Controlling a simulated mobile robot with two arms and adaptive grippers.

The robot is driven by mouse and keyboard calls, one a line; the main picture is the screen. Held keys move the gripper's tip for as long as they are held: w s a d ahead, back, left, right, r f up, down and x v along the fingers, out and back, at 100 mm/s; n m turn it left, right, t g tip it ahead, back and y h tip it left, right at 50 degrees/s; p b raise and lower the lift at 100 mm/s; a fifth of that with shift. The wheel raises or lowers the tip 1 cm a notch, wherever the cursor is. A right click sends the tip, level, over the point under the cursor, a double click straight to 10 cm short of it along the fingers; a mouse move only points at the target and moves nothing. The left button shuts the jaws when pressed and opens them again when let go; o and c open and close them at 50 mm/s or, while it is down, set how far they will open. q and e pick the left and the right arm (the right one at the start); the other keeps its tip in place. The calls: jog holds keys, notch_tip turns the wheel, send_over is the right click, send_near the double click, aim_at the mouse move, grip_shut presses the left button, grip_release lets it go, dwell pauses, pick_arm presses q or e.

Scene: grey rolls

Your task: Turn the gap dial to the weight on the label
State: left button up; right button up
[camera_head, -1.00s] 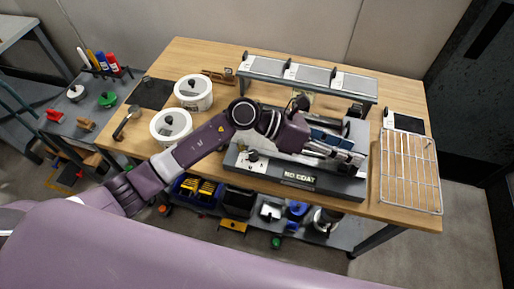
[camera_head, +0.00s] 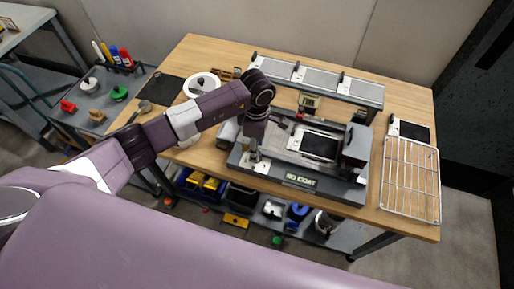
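The grey coating machine (camera_head: 302,182), marked "NO COAT" on its front, stands on the wooden table, with a dark plate (camera_head: 320,145) on its bed. My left arm comes in from the left, and its gripper (camera_head: 254,160) points down at the machine's front left corner. A small pale dial plate (camera_head: 243,163) sits there; the fingers are over it and mostly hide the knob. Whether they touch it, and whether they are open or shut, I cannot tell. A small pale yellowish piece (camera_head: 310,102) stands behind the machine; any writing is too small to read. My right gripper is not in view.
A raised rack of grey panels (camera_head: 317,78) stands behind the machine. A wire rack (camera_head: 410,180) lies at the right. A white tub (camera_head: 201,84) stands at the left, partly behind my arm. Bins (camera_head: 203,184) sit below the table.

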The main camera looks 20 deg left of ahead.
pick_arm(q)
jog(key=shift+f, duration=1.15)
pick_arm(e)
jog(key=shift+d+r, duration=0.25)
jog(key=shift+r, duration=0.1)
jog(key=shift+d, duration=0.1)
pick_arm(q)
grip_shut()
